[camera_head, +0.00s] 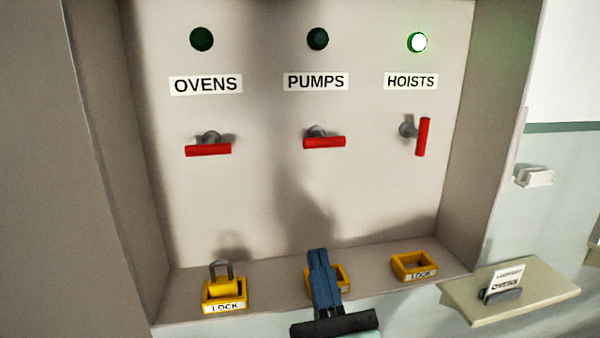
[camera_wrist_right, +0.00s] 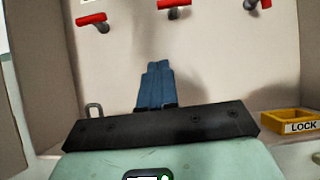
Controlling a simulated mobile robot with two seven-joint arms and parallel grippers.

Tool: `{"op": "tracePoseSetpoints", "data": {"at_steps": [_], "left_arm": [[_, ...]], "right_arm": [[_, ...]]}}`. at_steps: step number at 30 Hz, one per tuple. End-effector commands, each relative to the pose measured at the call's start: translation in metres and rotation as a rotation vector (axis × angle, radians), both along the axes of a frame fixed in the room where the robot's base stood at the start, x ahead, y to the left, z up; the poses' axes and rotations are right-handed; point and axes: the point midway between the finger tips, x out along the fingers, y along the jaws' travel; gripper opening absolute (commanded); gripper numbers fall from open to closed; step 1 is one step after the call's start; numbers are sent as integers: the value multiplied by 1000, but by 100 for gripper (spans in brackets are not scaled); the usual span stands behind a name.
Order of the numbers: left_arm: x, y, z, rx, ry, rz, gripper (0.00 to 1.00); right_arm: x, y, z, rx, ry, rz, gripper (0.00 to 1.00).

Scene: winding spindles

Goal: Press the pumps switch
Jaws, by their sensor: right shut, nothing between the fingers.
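The PUMPS switch (camera_head: 324,142) has a red handle lying level, under the PUMPS label (camera_head: 316,82) and a dark lamp (camera_head: 317,39), in the middle of the panel. It also shows at the top of the right wrist view (camera_wrist_right: 174,4). My right gripper (camera_head: 318,254) is shut and empty, with its blue fingers together, below the switch and apart from it. In the head view it covers part of the middle yellow tray (camera_head: 345,277). My left gripper is not in view.
The OVENS switch (camera_head: 208,149) is level, its lamp (camera_head: 201,39) dark. The HOISTS switch (camera_head: 423,137) is upright, its lamp (camera_head: 417,42) lit green. A yellow padlock (camera_head: 224,288) stands at the left and an empty-looking yellow tray (camera_head: 414,266) at the right. Cabinet walls flank the panel.

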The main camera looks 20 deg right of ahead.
Motion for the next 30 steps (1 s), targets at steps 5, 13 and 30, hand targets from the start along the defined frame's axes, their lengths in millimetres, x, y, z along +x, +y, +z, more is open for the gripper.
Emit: {"op": "tracePoseSetpoints", "data": {"at_steps": [5, 13, 30], "left_arm": [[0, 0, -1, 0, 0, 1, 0], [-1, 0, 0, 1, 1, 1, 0], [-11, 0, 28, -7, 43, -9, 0]], "right_arm": [[-5, -2, 4, 25, -19, 7, 0], [-3, -2, 5, 23, -17, 6, 0], [78, -22, 62, 21, -15, 4, 0]]}}
